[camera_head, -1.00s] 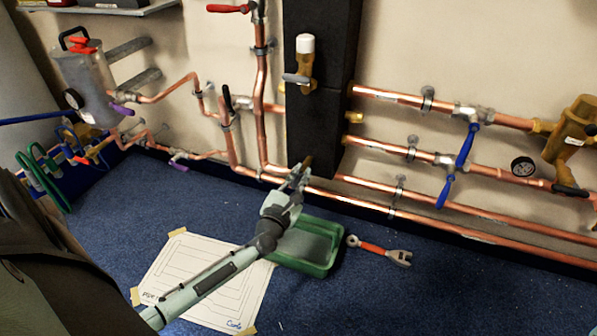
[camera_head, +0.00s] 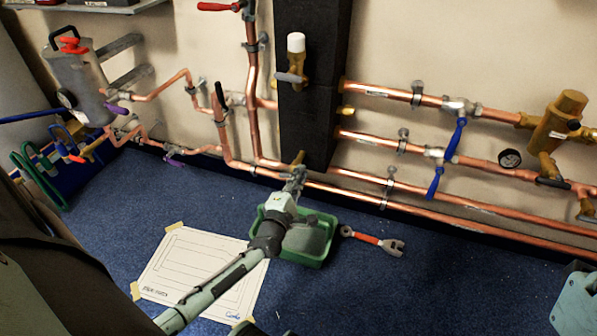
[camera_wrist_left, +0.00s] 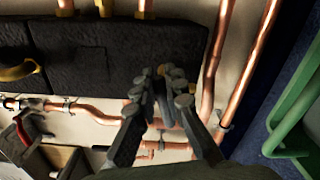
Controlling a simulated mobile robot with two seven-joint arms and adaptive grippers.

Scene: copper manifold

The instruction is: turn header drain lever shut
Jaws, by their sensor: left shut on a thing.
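The black header (camera_head: 306,100) stands against the wall with copper pipes to both sides. A small brass drain fitting (camera_head: 298,158) shows at its foot. My left gripper (camera_head: 296,174) is at this fitting, shut on the header drain lever, which its fingers mostly hide. The left wrist view shows the two fingers (camera_wrist_left: 162,78) close together in front of the dark header (camera_wrist_left: 85,60). The lever's exact angle cannot be told. My right gripper is not in view.
A green tray (camera_head: 318,250) lies on the blue floor under my left wrist. A red-handled wrench (camera_head: 372,240) lies right of it, a taped paper sheet (camera_head: 205,265) to its left. Copper pipes and blue levers (camera_head: 455,140) line the wall at right.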

